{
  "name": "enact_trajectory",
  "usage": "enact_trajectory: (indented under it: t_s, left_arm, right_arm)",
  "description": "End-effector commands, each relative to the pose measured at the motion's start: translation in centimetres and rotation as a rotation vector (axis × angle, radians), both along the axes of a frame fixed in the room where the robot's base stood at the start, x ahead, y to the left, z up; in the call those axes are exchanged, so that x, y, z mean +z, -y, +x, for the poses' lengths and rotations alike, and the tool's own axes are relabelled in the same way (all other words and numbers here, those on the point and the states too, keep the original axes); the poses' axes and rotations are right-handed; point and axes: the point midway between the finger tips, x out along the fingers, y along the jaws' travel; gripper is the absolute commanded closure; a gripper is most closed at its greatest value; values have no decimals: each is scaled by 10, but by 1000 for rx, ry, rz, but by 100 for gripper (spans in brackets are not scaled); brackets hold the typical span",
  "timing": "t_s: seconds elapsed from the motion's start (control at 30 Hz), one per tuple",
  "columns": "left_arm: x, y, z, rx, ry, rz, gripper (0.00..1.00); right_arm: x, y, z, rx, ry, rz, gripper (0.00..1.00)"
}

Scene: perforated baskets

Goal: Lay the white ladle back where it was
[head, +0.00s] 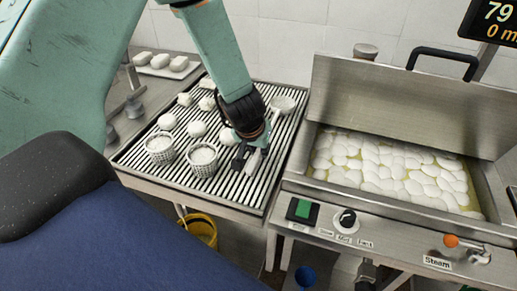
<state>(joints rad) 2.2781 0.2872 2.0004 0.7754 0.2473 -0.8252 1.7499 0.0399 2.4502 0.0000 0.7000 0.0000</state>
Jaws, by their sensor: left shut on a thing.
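The white ladle (284,103) is on the slatted metal rack (190,110), its pale bowl toward the rack's far right corner. A narrow white piece, which looks like its handle, shows at my left gripper (246,158). My left gripper points down over the right part of the rack and is shut on this white piece. The wrist and fingers hide part of it, and I cannot tell whether the ladle touches the slats. My right gripper is out of view.
Two perforated white baskets (202,160) stand left of the gripper, with several white rounded lumps (197,129) behind them. A steel steamer (400,85) with its lid raised holds many white pieces at right. A yellow bucket (203,228) is below the rack.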

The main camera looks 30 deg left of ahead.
Motion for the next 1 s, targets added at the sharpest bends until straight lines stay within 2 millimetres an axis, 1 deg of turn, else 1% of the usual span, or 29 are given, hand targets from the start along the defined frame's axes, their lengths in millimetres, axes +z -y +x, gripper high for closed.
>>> enact_trajectory:
  t_s: [0.77,0.8,1.0]
  left_arm:
    - [-10,0,0,0,1,2,100]
    - [-11,0,0,0,1,1,81]
    - [-10,0,0,0,0,0,64]
  right_arm:
    - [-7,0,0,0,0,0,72]
    - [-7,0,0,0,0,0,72]
    - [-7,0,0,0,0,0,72]
